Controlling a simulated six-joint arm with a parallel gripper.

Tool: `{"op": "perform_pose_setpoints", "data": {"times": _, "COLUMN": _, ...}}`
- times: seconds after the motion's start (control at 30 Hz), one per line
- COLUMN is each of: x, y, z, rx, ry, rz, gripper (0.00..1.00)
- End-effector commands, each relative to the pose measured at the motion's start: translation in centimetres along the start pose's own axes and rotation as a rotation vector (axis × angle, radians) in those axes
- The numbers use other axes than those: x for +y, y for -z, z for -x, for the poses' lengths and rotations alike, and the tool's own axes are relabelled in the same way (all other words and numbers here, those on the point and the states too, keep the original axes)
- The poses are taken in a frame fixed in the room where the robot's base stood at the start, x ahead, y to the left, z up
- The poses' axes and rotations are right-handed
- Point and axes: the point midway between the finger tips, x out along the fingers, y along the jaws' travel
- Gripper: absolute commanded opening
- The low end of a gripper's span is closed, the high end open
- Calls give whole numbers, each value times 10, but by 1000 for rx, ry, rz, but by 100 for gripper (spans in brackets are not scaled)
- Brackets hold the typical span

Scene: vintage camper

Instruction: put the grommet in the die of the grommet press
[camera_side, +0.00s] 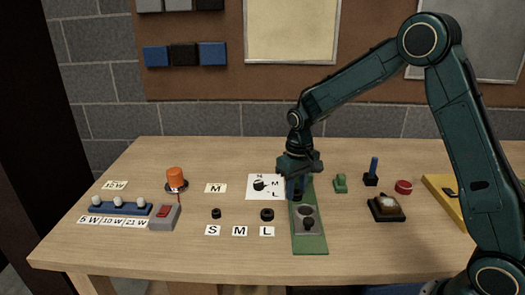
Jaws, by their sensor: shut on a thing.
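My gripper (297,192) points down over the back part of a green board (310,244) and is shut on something. The held thing is mostly hidden between the fingers; it may be a small dark grommet, but I cannot make out its shape. The green board carries a grey plate (304,232) with dark round features, which looks like the die part of the grommet press. The gripper hides the board's back end. A small black grommet (216,213) stands behind the S label, and a larger black grommet (267,214) behind the L label. The spot behind the M label is bare.
A white card with a drawing (258,193) lies left of the gripper. A small M card (215,188), an orange lamp (176,178), a red switch (164,215) and a bulb rack (120,208) are farther left. Right of the board are a green block (340,184) and a black-based device (386,208).

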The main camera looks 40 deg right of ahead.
Motion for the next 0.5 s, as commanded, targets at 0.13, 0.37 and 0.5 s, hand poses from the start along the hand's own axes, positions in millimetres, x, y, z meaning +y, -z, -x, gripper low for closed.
{"op": "perform_pose_setpoints", "data": {"times": 0.13, "x": 38, "y": 5, "z": 12, "rx": 2, "ry": 0, "rz": -161, "gripper": 8}}
{"op": "perform_pose_setpoints", "data": {"times": 0.37, "x": 105, "y": 6, "z": 34, "rx": 3, "ry": 0, "rz": -458, "gripper": 8}}
{"op": "perform_pose_setpoints", "data": {"times": 0.5, "x": 146, "y": 0, "z": 47, "rx": 2, "ry": 0, "rz": -640, "gripper": 8}}
